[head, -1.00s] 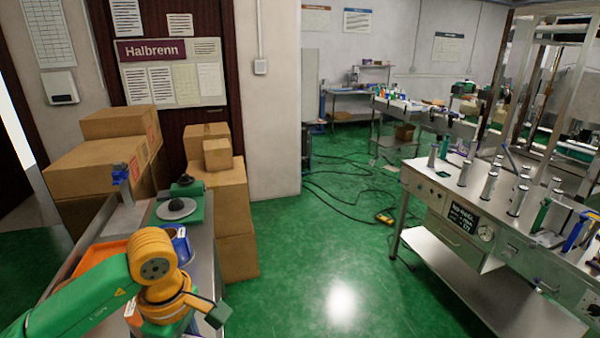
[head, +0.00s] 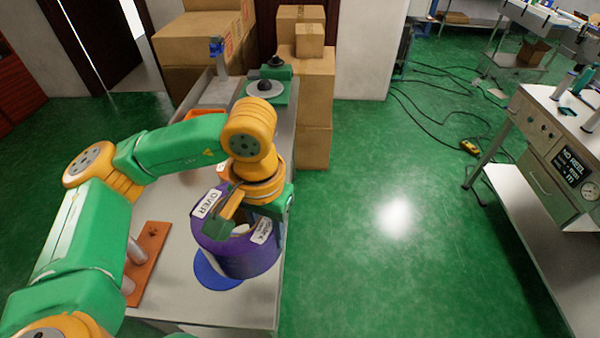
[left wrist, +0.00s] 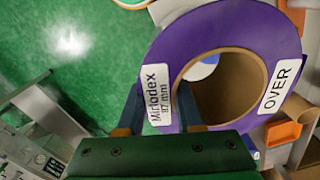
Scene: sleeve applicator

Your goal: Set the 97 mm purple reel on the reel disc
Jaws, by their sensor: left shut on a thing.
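The purple reel (head: 240,250) is a thick ring with white labels, one reading "OVER". In the left wrist view the reel (left wrist: 230,38) shows its round hollow core and a second label. My left gripper (head: 240,215) is shut on the reel's ring wall, one finger inside the core. It holds the reel over the near part of the steel bench; the gap below is hard to judge. A grey disc with a black hub (head: 265,89), which looks like the reel disc, sits empty on a green unit at the bench's far end. My right gripper is out of view.
A blue round patch (head: 215,276) lies on the bench under the reel. An orange-brown plate with grey posts (head: 148,255) is left of it. Cartons (head: 312,100) stand beyond the bench. A second workbench (head: 560,140) stands right, with open green floor between.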

